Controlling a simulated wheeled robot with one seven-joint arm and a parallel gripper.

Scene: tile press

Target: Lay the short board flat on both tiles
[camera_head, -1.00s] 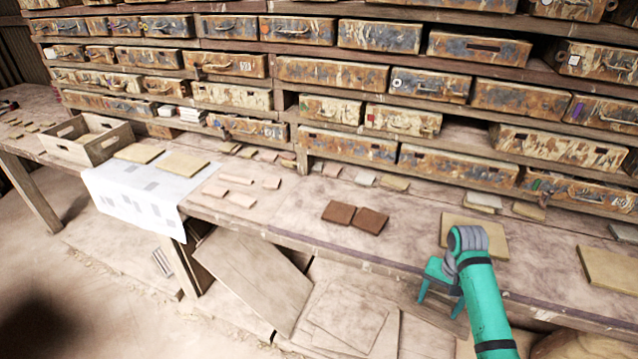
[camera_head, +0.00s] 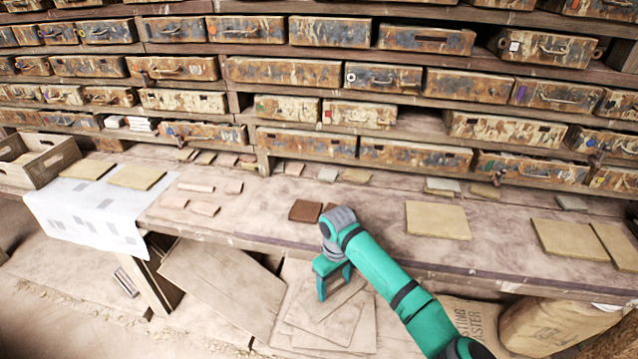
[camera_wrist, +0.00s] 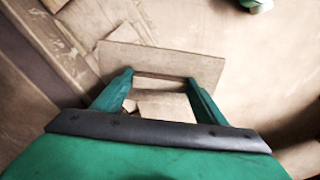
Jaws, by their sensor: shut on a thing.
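My gripper (camera_head: 335,284) is in front of the table's front edge, its fingers pointing down. In the wrist view my gripper (camera_wrist: 161,82) is shut on a flat light-brown short board (camera_wrist: 165,62), which reaches past both fingers. In the head view the held board is hard to tell from the boards below. Two dark brown tiles lie side by side on the table: the left tile (camera_head: 304,210) is in plain view. The right tile (camera_head: 328,207) is largely hidden behind my wrist. The held board is apart from both tiles.
A yellowish board (camera_head: 437,220) lies right of the tiles, with more boards (camera_head: 570,239) farther right. Small pinkish pieces (camera_head: 205,208), a white sheet (camera_head: 85,215) and a wooden crate (camera_head: 45,160) are to the left. Rusty drawers line the back. Loose boards (camera_head: 220,285) lean under the table.

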